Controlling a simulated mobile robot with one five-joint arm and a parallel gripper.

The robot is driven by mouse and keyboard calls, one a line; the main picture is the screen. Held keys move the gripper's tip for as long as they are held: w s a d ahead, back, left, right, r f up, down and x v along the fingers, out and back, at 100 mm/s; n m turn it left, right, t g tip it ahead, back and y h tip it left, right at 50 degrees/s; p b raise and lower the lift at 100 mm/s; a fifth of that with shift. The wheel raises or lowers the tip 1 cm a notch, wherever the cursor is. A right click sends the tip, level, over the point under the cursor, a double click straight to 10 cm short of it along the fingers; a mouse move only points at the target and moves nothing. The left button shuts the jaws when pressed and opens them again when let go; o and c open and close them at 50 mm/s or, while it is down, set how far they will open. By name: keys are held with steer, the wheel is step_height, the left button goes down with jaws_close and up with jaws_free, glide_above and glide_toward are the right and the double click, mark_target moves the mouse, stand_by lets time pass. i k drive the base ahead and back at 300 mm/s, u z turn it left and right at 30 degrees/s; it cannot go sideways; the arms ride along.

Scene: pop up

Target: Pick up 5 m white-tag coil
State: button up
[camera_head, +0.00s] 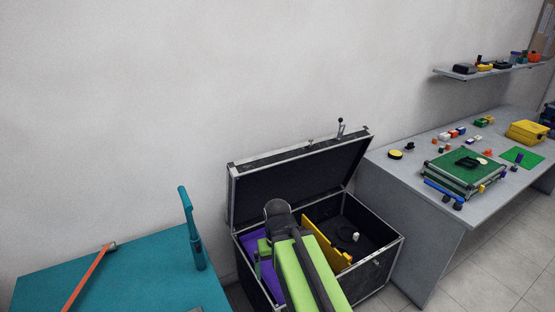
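A dark coil (343,235) with a small white tag (355,237) appears to lie in the right compartment of the open black case (396,258). It is dark on dark, so its outline is hard to make out. A yellow divider (322,238) stands to the left of that compartment. My green and black arm reaches over the left part of the case. My gripper (264,250) seems to be at the arm's far end, left of the divider and apart from the coil. Its fingers are mostly hidden by the arm, and I cannot see whether it holds anything.
The case lid (300,170) stands raised at the back. A purple piece (258,240) shows in the left compartment. A teal table (60,285) with a teal upright tool (192,230) stands left. A grey table (420,200) with many small items stands right, below a wall shelf (490,71).

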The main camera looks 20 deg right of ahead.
mark_target(356, 237)
steer(key=u, duration=4.65)
steer(key=i, duration=0.1)
steer(key=z, duration=2.4)
steer(key=k, duration=0.1)
steer(key=u, duration=1.45)
steer(key=k, duration=2.35)
steer(key=u, duration=1.8)
steer(key=k, duration=0.1)
steer(key=z, duration=3.3)
